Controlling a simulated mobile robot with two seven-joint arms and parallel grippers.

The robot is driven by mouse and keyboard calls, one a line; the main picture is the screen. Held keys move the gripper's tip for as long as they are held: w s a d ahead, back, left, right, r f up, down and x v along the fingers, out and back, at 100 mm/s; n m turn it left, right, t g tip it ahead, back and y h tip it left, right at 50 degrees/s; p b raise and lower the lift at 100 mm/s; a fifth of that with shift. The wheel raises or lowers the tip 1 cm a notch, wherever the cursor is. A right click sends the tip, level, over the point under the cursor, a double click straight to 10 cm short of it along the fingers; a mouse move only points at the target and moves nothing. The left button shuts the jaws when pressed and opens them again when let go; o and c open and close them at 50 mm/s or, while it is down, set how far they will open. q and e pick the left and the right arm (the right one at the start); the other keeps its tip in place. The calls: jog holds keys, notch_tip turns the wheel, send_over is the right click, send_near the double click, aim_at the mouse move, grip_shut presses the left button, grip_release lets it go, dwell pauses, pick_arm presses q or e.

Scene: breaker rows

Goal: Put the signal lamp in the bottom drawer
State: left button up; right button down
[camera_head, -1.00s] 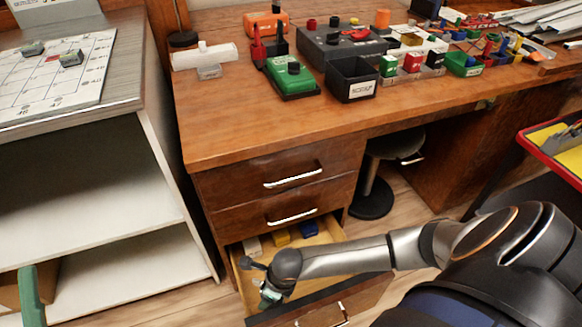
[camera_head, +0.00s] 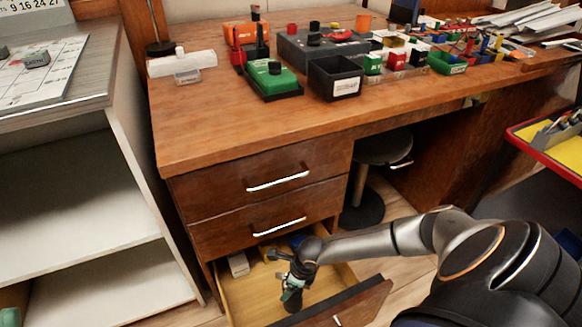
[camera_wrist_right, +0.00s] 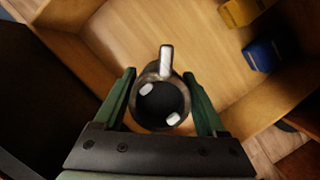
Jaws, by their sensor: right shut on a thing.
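The bottom drawer (camera_head: 243,293) of the wooden desk is pulled open. My right gripper (camera_head: 291,296) points down over the drawer's interior, near its front panel. In the right wrist view the gripper (camera_wrist_right: 162,100) is shut on a dark round thing with a grey rim and white marks, apparently the signal lamp (camera_wrist_right: 163,108). The drawer's pale wooden floor (camera_wrist_right: 135,35) lies beyond it; I cannot tell whether the lamp touches it. My left gripper is not in view.
A white block (camera_head: 238,264) lies at the drawer's back left. A yellow block (camera_wrist_right: 243,11) and a blue block (camera_wrist_right: 262,55) are also inside. The drawer's middle floor is clear. Two closed drawers (camera_head: 250,172) are above. A white shelf unit (camera_head: 80,190) stands left.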

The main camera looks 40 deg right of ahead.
jog(key=shift+w+d+f+b, duration=0.1)
jog(key=shift+d+f+b, duration=0.1)
jog(key=shift+f+b, duration=0.55)
jog(key=shift+w+d+f+b, duration=0.15)
jog(key=shift+f+b, duration=0.2)
jog(key=shift+f, duration=0.8)
jog(key=shift+s+f, duration=0.1)
jog(key=shift+f, duration=0.05)
grip_release()
